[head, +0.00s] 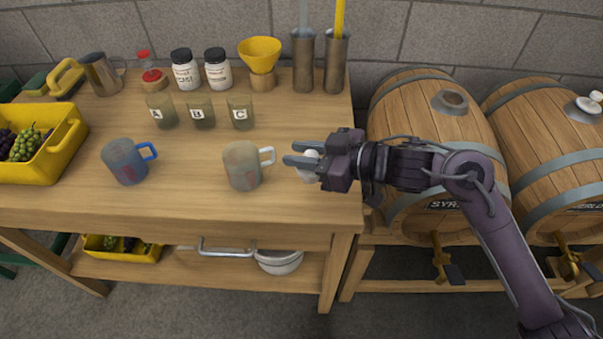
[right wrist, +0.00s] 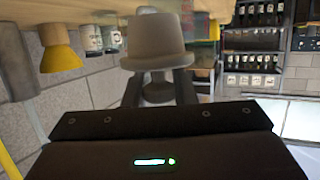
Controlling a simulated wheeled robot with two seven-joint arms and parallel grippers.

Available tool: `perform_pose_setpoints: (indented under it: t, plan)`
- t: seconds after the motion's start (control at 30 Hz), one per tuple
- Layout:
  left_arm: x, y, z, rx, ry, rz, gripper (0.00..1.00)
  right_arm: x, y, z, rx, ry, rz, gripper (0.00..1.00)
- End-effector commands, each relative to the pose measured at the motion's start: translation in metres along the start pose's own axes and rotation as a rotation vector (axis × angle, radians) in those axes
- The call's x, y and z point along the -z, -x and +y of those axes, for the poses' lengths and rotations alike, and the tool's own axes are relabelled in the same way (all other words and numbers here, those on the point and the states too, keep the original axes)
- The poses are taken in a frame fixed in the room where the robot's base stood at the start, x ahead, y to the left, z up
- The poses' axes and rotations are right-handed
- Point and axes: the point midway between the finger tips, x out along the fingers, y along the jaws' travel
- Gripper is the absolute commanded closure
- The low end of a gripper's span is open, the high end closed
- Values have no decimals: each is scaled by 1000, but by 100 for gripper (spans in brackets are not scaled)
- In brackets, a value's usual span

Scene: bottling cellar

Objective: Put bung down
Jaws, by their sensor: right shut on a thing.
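My right gripper (head: 297,154) is over the right end of the wooden table, just right of a grey mug with a white handle (head: 242,166). It is shut on a pale bung (head: 309,168), which sits low between the fingers. In the right wrist view the bung (right wrist: 157,43) shows large, its tapered body between the dark fingers. I cannot tell whether it touches the tabletop. The left barrel (head: 422,130) has a dark, open bung hole (head: 452,99) on top. My left gripper is not in view.
A second barrel (head: 548,150) carries a white bung (head: 588,105). A mug with a blue handle (head: 125,162), lettered cups (head: 201,113), a yellow funnel (head: 260,54) and metal cylinders (head: 303,65) stand on the table (head: 200,204). Bare wood lies behind the gripper.

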Motion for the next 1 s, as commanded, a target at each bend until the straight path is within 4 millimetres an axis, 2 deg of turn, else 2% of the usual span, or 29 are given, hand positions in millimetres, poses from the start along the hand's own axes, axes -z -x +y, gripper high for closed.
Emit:
perform_pose_setpoints:
  t: [0.17,0.4,0.57,0.87,0.9,1.0]
  plan:
    - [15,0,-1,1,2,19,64,-15,-5,0,2,-2,1,98]
    - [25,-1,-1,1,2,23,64,-48,-15,0,1,-4,1,98]
    - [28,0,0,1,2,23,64,-52,-17,0,1,1,2,98]
    - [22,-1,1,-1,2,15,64,-56,-18,0,2,0,1,98]
    - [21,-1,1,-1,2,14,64,-55,-18,0,2,0,1,72]
    - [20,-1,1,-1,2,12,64,-55,-17,0,2,0,1,59]
